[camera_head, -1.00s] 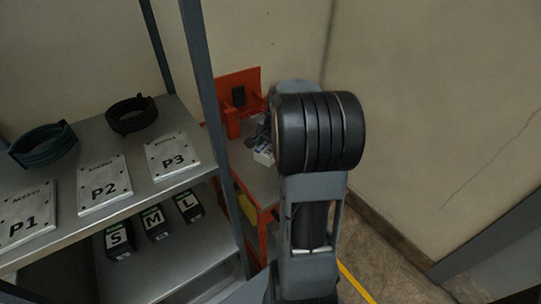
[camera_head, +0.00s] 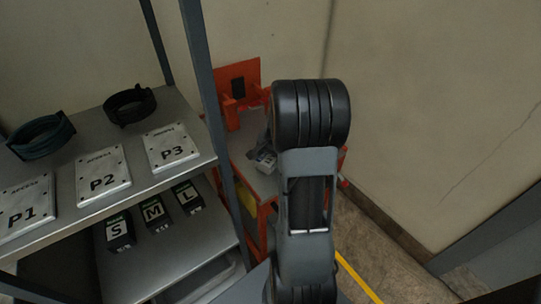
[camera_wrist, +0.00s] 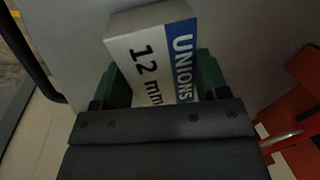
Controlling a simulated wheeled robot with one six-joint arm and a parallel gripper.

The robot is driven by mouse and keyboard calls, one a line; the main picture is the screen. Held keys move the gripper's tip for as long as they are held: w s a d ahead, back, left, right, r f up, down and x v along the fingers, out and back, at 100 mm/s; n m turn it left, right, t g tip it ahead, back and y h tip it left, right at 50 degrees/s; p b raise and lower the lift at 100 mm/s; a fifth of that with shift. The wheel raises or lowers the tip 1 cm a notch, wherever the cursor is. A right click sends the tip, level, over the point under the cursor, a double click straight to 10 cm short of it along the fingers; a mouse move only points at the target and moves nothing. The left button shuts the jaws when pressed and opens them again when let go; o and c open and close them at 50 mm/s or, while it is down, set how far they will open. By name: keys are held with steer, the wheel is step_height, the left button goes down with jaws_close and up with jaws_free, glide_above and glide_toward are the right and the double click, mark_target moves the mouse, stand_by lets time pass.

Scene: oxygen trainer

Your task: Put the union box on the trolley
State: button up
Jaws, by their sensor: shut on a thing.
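The union box is white with a blue end band, printed "UNIONS 12 mm", and shows in the wrist view (camera_wrist: 150,55). My gripper (camera_wrist: 162,80) is shut on it, with a dark green finger on each side. A plain grey surface lies behind the box; I cannot tell whether the box touches it. In the head view the orange trolley (camera_head: 240,149) with a grey top stands beyond the shelf. My arm hides part of it. A small white-and-grey shape (camera_head: 265,161) shows over the trolley top beside my arm; it may be the box in my gripper.
A metal shelf rack (camera_head: 190,167) on the left holds plates marked P1, P2 and P3, two dark coils, and small boxes marked S, M and L below. Its upright (camera_head: 205,90) stands close to the trolley. Walls close the back and right.

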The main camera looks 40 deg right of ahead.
steer(key=o, duration=1.4)
steer(key=shift+r, duration=0.1)
steer(key=r, duration=0.4)
steer(key=s+r, duration=0.1)
steer(key=r, duration=0.2)
steer(key=s+r+p, duration=0.1)
steer(key=r, duration=0.3)
steer(key=shift+d+r, duration=0.35)
steer(key=shift+s, duration=0.1)
